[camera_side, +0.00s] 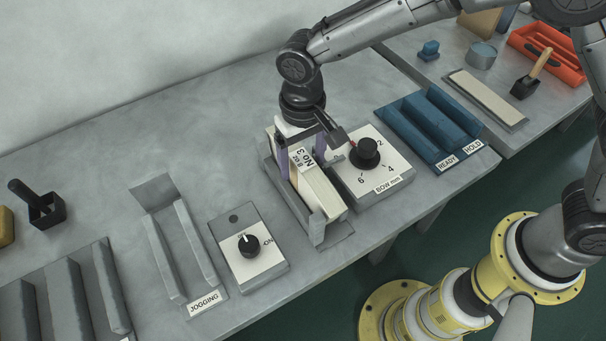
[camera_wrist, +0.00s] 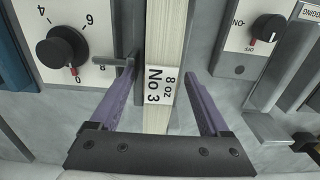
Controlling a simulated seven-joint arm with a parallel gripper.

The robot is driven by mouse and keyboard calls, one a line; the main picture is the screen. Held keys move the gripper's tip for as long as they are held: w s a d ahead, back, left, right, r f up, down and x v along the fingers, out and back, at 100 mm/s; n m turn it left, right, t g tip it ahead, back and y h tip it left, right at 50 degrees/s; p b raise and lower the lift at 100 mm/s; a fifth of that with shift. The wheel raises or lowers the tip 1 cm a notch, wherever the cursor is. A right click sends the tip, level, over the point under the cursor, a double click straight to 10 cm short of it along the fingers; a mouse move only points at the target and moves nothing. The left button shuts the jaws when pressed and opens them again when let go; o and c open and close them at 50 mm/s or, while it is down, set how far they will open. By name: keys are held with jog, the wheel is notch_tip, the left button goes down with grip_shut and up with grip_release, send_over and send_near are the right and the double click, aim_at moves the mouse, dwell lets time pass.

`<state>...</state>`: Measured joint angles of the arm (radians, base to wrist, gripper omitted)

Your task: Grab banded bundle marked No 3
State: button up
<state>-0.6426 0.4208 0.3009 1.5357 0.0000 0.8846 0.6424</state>
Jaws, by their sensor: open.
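The banded bundle marked No 3 (camera_side: 322,193) is a cream stack of sheets on edge in a grey metal holder (camera_side: 317,229). Its white band reads "8 oz No 3"; the bundle also shows in the wrist view (camera_wrist: 167,45), running up the middle. My gripper (camera_side: 302,158) is open and over the bundle, with one purple finger on each side. In the wrist view the gripper (camera_wrist: 161,78) has the bundle between its fingers. A gap shows at the right finger; the left finger is nearer, and contact there cannot be told. The bundle's lower part is hidden by the holder.
The BOW mm dial box (camera_side: 372,178) stands close to the right of the holder. A blue READY/HOLD rack (camera_side: 430,128) lies further right. Bare bench shows behind.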

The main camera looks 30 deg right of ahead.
jog(key=shift+d+f, duration=0.1)
jog(key=shift+f, duration=1.6)
grip_shut()
jog(key=shift+w+r, duration=0.1)
jog(key=shift+r, duration=0.05)
